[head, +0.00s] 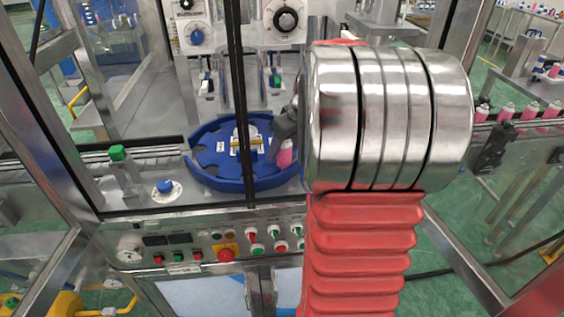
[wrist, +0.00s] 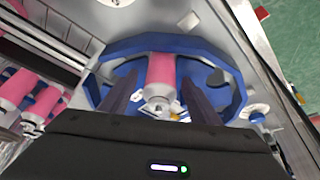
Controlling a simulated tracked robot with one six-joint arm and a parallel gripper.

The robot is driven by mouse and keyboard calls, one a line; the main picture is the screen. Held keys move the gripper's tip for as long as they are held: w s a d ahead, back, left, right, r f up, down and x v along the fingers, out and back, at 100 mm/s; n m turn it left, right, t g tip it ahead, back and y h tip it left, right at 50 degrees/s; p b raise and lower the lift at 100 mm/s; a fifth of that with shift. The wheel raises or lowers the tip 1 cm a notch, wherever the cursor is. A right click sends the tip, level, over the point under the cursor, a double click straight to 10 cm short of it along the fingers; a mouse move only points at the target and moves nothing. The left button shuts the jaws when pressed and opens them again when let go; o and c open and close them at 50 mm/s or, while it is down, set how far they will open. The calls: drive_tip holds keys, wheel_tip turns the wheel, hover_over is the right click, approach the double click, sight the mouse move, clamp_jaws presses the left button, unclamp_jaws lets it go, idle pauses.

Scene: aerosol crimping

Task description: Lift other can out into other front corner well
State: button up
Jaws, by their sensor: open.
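A blue round tray with wells (head: 215,180) sits on the machine deck in the head view, and its rim shows in the wrist view (wrist: 234,98). A pink can (head: 285,154) with a silvery top stands at the tray's right side. In the wrist view the pink can (wrist: 161,69) lies between the two dark fingers. My gripper (wrist: 160,88) is open, with one finger on each side of the can; I cannot tell whether they touch it. In the head view my gripper (head: 284,137) is partly hidden behind my arm, as is the tray's right edge.
A dark upright frame post (head: 240,100) crosses in front of the tray. Several pink cans (head: 505,112) stand on the conveyor at right; pink cans (wrist: 14,88) also show at left in the wrist view. A green knob (head: 117,153) and blue button (head: 165,187) are left of the tray.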

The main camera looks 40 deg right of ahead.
drive_tip(key=c, duration=1.1)
drive_tip(key=shift+r, duration=0.15)
drive_tip(key=shift+c, duration=0.2)
wheel_tip(320, 180, up, 10)
drive_tip(key=shift+f, duration=0.1)
drive_tip(key=shift+s, duration=0.15)
idle(0.7)
